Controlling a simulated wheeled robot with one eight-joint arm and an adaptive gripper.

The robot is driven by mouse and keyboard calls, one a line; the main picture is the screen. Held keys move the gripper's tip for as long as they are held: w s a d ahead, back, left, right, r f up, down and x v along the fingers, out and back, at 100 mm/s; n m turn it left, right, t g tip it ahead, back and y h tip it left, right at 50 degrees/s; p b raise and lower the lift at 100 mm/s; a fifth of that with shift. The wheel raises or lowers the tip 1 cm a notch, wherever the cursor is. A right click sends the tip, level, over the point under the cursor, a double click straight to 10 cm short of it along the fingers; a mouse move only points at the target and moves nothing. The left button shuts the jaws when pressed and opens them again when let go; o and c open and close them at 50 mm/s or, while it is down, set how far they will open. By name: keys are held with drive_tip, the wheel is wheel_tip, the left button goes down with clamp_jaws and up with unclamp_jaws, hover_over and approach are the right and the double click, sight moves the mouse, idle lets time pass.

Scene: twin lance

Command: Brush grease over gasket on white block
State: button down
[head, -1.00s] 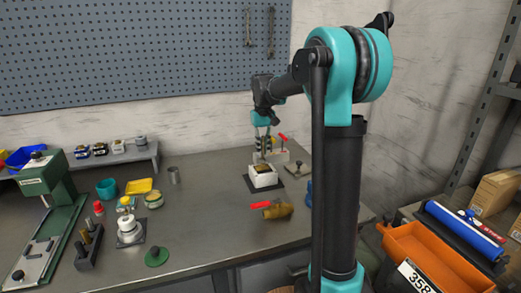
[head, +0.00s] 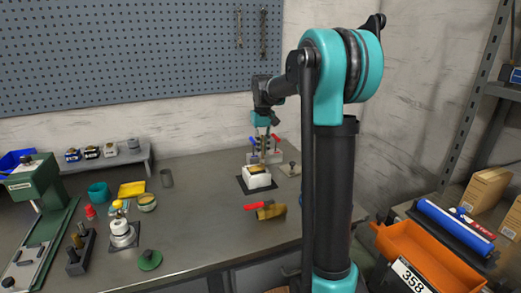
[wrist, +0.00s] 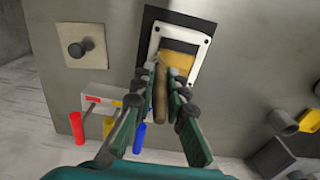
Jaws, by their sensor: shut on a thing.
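The white block (head: 257,178) sits on a black mat (head: 243,187) toward the back right of the bench. It also shows in the wrist view (wrist: 208,52) as a white rim with small dark dots around a dark middle. My gripper (wrist: 164,80) is shut on a brush by its brown handle (wrist: 159,98). The brush's tan head (wrist: 177,62) lies over the block's top; whether it touches cannot be told. In the head view my gripper (head: 262,153) is above and just behind the block. The brush hides part of the top, and I cannot make out the gasket clearly.
A rack with red and blue handles (head: 265,157) stands right behind the block. A brass valve with a red handle (head: 268,210) lies in front. An open round tin (head: 147,202) and a yellow tray (head: 132,189) are at the left. The bench between is clear.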

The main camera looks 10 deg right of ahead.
drive_tip(key=shift+s+d, duration=0.1)
drive_tip(key=shift+s, duration=0.4)
drive_tip(key=shift+s, duration=0.1)
drive_tip(key=shift+s+d, duration=0.1)
drive_tip(key=shift+s, duration=0.3)
drive_tip(key=shift+s+a, duration=0.1)
drive_tip(key=shift+a, duration=0.6)
drive_tip(key=shift+a, duration=0.15)
drive_tip(key=shift+s+a, duration=0.15)
drive_tip(key=shift+a, duration=0.35)
drive_tip(key=shift+a, duration=0.1)
